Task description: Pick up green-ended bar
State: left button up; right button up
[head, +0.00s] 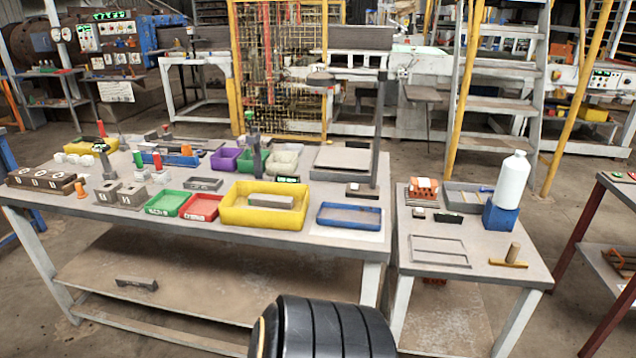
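I cannot single out a green-ended bar with certainty at this size. A small upright piece with a dark green end (138,159) stands among parts on the left of the long table (322,251). A taller green upright piece (253,158) stands near the middle of the table, by the purple bin (225,159). Neither of my grippers is in view.
Green (167,203) and red (201,207) bins and a blue tray (349,215) line the table's front. A smaller table (478,261) on the right holds a white bottle (512,179). A black ribbed cylinder, possibly mine, fills the bottom centre.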

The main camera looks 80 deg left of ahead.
aim_at(264, 200)
jog(key=k+u, duration=0.15)
jog(key=u, duration=2.85)
